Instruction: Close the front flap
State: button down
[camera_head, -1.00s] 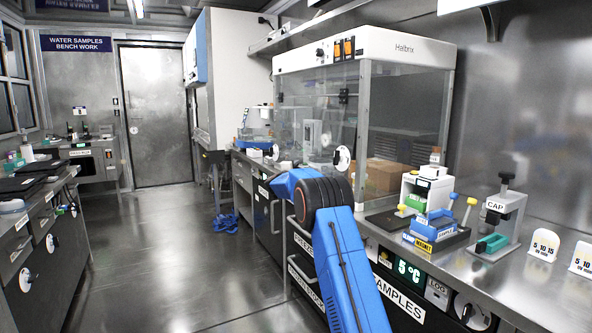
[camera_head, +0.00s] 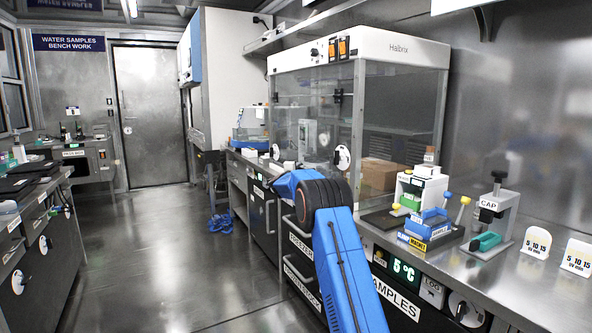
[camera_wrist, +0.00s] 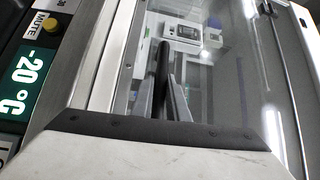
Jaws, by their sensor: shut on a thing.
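The clear front flap (camera_head: 312,110) is the see-through pane on the aisle side of the white-topped Halbrix cabinet (camera_head: 400,50). Its lower part is partly behind my blue arm. In the wrist view, my gripper (camera_wrist: 165,100) is shut, its two fingers close together around a dark upright bar (camera_wrist: 163,62) in front of the clear pane (camera_wrist: 240,60). The bar looks like a handle, but I cannot tell for sure what it belongs to. In the head view my fingers are hidden behind my arm's dark joint.
A cap press (camera_head: 493,215), a blue and yellow magnet block (camera_head: 425,235) and small sign cards (camera_head: 577,257) stand on the steel bench to the right. A cardboard box (camera_head: 380,172) shows inside the cabinet. The aisle floor (camera_head: 150,250) on the left is clear.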

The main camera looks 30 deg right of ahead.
jog(key=c, duration=1.7)
grip_release()
jog(key=shift+d+f, duration=0.1)
jog(key=shift+d, duration=0.2)
jog(key=shift+a, duration=0.1)
jog(key=v, duration=1.7)
jog(key=shift+s+a, duration=0.1)
jog(key=shift+s, duration=0.05)
